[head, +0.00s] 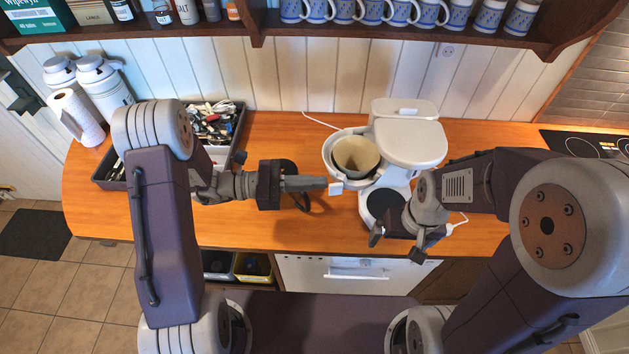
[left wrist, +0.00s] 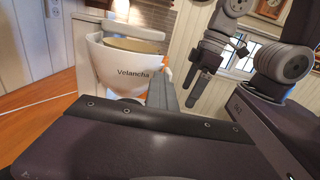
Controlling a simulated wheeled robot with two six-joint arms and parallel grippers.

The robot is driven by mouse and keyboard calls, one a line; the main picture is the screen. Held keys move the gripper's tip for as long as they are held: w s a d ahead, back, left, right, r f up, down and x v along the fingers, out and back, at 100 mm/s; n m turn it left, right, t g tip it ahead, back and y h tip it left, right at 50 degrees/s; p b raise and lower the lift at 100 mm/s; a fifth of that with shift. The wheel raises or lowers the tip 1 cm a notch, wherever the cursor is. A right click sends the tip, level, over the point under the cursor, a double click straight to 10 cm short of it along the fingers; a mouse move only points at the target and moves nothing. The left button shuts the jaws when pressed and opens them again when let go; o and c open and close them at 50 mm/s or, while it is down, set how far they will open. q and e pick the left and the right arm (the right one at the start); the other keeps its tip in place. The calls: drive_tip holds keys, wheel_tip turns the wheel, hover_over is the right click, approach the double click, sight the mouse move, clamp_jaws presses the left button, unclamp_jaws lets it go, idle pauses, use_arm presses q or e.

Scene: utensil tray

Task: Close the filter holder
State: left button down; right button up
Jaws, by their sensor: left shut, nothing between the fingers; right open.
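The white coffee maker (head: 410,140) stands on the wooden counter. Its filter holder (head: 332,150) is swung out to the left of the body, with a tan paper filter (head: 357,154) inside. In the left wrist view the holder (left wrist: 118,68) shows the word "Velancha". My left gripper (head: 326,184) is shut and empty, its tip by the front left of the holder, close to a small white tab (head: 336,188); I cannot tell whether they touch. In the left wrist view its fingers (left wrist: 161,92) are in front of the holder. My right gripper (head: 396,247) is open and empty, in front of the coffee maker's base.
A dark utensil tray (head: 238,133) stands on the left of the counter. A paper towel roll (head: 76,117) and white canisters (head: 104,84) are at the far left. A cooktop (head: 585,143) is at the right. A shelf of mugs (head: 400,37) hangs above. The counter's front middle is clear.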

idle(0.6)
use_arm(q)
drive_tip(key=c, duration=1.8)
unclamp_jaws()
drive_tip(key=a+b, duration=0.3)
drive_tip(key=a, duration=0.6)
drive_tip(key=shift+s, duration=0.4)
